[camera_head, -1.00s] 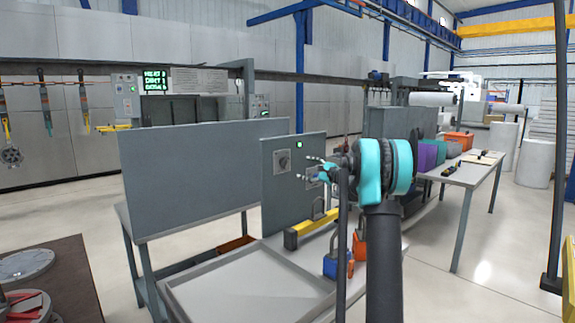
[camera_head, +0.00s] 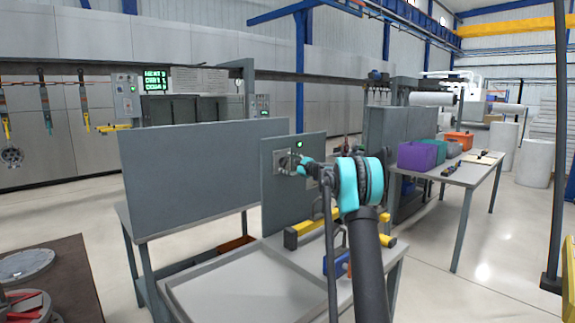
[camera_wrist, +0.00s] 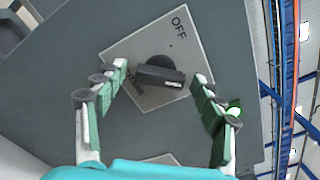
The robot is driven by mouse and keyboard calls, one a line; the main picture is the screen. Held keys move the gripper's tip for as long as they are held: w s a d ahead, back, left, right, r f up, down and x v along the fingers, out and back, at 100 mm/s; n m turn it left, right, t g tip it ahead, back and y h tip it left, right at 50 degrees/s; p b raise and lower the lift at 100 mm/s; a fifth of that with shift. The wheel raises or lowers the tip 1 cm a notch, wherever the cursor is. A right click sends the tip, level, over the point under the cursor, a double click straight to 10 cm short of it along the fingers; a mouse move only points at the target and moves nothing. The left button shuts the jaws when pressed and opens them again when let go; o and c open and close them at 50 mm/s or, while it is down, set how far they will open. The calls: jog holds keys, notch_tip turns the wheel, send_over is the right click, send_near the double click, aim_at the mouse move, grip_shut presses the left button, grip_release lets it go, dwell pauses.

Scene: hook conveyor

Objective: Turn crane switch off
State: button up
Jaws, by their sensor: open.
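The crane switch is a dark rotary knob (camera_wrist: 160,76) on a light square plate (camera_wrist: 184,42) marked OFF at one corner; other lettering is partly hidden. The plate (camera_head: 277,155) is on a grey upright panel (camera_head: 270,205) in the head view. A green light (camera_head: 299,145) shows above right of the plate. My gripper (camera_head: 289,165) is at the plate, partly covering the knob. In the wrist view my gripper (camera_wrist: 162,78) is open, with one finger on each side of the knob and gaps to it. The knob's handle does not point at OFF.
A second plate (camera_wrist: 160,159) shows at the wrist view's lower edge. A larger grey panel (camera_head: 200,175) stands to the left. Below are a shallow tray (camera_head: 180,300), a yellow-and-dark object (camera_head: 310,227) and a blue padlock (camera_head: 338,266). A table with coloured bins (camera_head: 420,154) stands right.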

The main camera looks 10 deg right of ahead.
jog(key=c, duration=1.2)
jog(key=shift+o, duration=0.2)
jog(key=shift+n, duration=0.3)
jog(key=n, duration=1.1)
jog(key=shift+n, duration=2.2)
